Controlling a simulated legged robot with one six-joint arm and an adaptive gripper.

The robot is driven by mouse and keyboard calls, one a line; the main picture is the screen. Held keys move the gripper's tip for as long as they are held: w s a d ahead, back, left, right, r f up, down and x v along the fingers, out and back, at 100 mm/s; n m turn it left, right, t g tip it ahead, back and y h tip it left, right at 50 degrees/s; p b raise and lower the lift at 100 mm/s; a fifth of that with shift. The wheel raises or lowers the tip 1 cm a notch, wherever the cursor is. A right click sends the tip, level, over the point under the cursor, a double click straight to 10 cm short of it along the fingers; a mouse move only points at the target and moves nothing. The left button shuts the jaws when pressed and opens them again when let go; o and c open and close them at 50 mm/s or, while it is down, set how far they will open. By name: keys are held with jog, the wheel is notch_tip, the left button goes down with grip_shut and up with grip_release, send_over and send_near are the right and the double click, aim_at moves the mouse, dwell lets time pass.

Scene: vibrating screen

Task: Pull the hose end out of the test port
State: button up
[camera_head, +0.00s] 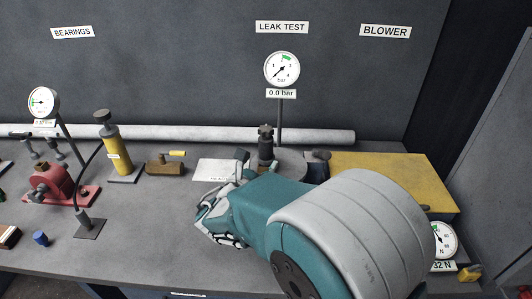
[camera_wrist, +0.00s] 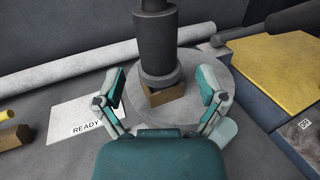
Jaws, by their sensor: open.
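A dark upright cylindrical fitting (camera_wrist: 158,45) stands in the wrist view, with a brown block (camera_wrist: 165,94) at its foot, on a round grey base (camera_wrist: 188,105). It also shows in the head view (camera_head: 265,142), below the leak test gauge. I cannot tell which part is the hose end and which the test port. My gripper (camera_wrist: 162,76) is open, one finger on each side of the fitting's lower part, with gaps visible on both sides. Nothing is held. In the head view my arm hides the front of the base and most of the gripper.
A leak test gauge (camera_head: 282,69) reads about 0.0 bar. A yellow box (camera_head: 395,178) lies right of the base, a READY card (camera_wrist: 86,122) left. A pale pipe (camera_head: 215,133) runs behind. A yellow pump (camera_head: 116,150) and red vise-like tool (camera_head: 62,184) stand farther left.

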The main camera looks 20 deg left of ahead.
aim_at(263, 158)
jog(key=w, duration=0.3)
jog(key=shift+d+f, duration=0.2)
jog(key=shift+f, duration=0.1)
jog(key=shift+w+a, duration=0.15)
jog(key=shift+w, duration=0.3)
jog(key=shift+s, duration=0.1)
grip_shut()
